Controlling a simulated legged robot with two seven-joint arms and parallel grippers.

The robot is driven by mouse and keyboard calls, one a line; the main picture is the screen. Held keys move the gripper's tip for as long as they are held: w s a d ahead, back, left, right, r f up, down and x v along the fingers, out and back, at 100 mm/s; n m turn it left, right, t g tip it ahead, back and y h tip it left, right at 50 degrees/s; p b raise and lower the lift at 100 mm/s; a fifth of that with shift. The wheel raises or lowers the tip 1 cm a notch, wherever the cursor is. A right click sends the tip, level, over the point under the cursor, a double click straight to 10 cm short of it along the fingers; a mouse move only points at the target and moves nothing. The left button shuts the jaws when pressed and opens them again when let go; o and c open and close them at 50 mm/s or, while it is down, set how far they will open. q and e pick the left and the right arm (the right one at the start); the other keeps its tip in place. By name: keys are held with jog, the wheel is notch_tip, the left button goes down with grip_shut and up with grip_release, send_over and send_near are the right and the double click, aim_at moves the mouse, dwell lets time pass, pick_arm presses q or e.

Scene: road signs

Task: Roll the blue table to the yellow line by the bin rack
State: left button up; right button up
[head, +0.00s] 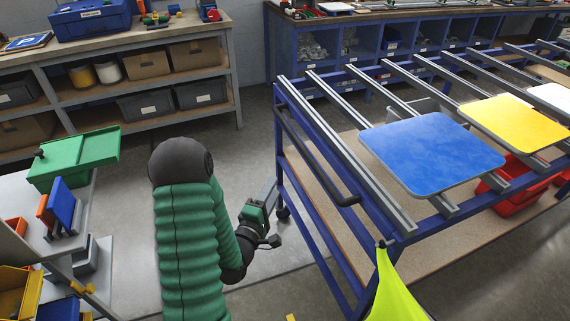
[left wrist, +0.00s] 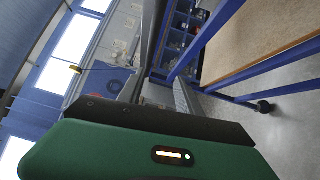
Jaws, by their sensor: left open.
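The blue table (head: 302,197) is a blue-framed trolley with grey rails across its top and a wooden lower shelf. It stands at the right of the head view, with a black push handle (head: 318,160) along its left side. Its frame (left wrist: 210,40) and a black caster (left wrist: 264,107) show in the left wrist view. My left gripper (head: 271,214) is open and empty, left of the handle and apart from it. No yellow floor line shows clearly; a tiny yellow bit (head: 290,317) is at the bottom edge. My right gripper is out of view.
A blue sign plate (head: 430,152) and a yellow one (head: 515,122) lie on the rails. A yellow-green cloth (head: 392,292) hangs at the table's near corner. A shelf bench (head: 140,65) and blue cubbies (head: 390,38) stand behind.

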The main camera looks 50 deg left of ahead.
aim_at(301, 148)
pick_arm(q)
notch_tip(301, 148, up, 6)
jog(key=w+m+g+h+p, duration=0.1)
jog(key=w+m+g+p, duration=0.15)
jog(key=p, duration=0.25)
jog(key=shift+t, duration=0.45)
jog(key=x, duration=0.5)
jog(key=b+x, duration=0.1)
jog(key=x, duration=0.5)
jog(key=d+x, duration=0.1)
jog(key=x, duration=0.4)
jog(key=shift+w+a+f, duration=0.15)
jog(key=shift+w+f, duration=0.2)
jog(key=shift+w, duration=0.05)
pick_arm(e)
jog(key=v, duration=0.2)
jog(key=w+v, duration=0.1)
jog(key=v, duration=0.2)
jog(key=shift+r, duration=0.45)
pick_arm(q)
jog(key=shift+c, duration=0.4)
grip_shut()
jog(key=shift+s+f, duration=0.1)
jog(key=shift+f, duration=0.2)
